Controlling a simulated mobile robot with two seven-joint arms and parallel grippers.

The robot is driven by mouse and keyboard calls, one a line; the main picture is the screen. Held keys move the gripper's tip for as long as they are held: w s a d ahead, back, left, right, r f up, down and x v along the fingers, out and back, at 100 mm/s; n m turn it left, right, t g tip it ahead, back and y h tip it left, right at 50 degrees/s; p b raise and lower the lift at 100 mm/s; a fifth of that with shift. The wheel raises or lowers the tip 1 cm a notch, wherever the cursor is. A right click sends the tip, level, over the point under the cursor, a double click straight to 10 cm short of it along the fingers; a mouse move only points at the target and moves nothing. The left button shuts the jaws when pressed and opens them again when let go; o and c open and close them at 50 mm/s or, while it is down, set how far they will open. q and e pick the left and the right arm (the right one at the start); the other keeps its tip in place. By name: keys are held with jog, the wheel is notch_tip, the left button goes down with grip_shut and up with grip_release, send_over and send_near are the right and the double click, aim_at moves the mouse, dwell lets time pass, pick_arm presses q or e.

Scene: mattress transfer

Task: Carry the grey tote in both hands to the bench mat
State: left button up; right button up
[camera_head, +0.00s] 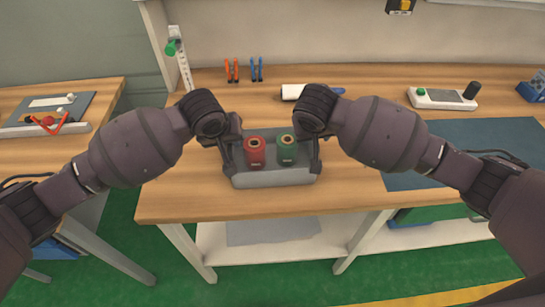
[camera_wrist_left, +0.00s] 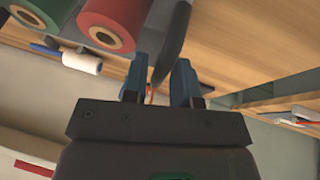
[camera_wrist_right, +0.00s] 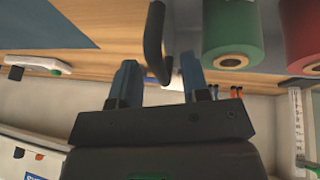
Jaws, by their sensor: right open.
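The grey tote (camera_head: 272,178) sits on the wooden bench near its front edge. A red spool (camera_head: 254,151) and a green spool (camera_head: 287,149) stand upright in it. My left gripper (camera_head: 226,140) is at the tote's left handle; in the left wrist view the dark handle (camera_wrist_left: 173,45) lies between the fingers (camera_wrist_left: 160,72), and I cannot tell whether they press on it. My right gripper (camera_head: 316,136) is at the right handle; in the right wrist view the fingers (camera_wrist_right: 158,80) are spread around the handle (camera_wrist_right: 154,45). The dark blue bench mat (camera_head: 475,140) lies at the right.
Orange clips (camera_head: 232,70) and blue clips (camera_head: 257,69) stand at the back. A white roll (camera_head: 293,91) lies behind the tote. A side table (camera_head: 60,90) is at the left. The mat's visible surface looks clear.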

pick_arm(q)
jog(key=shift+w+d+f, duration=0.1)
jog(key=shift+w+f, duration=0.1)
jog(key=shift+f, duration=0.3)
pick_arm(e)
jog(key=shift+w+d+f, duration=0.1)
jog(key=shift+w+f, duration=0.05)
jog(key=shift+f, duration=0.35)
pick_arm(q)
jog(key=shift+c, duration=0.2)
pick_arm(e)
jog(key=shift+c, duration=0.2)
pick_arm(q)
grip_shut()
pick_arm(e)
jog(key=c, duration=0.5)
grip_shut()
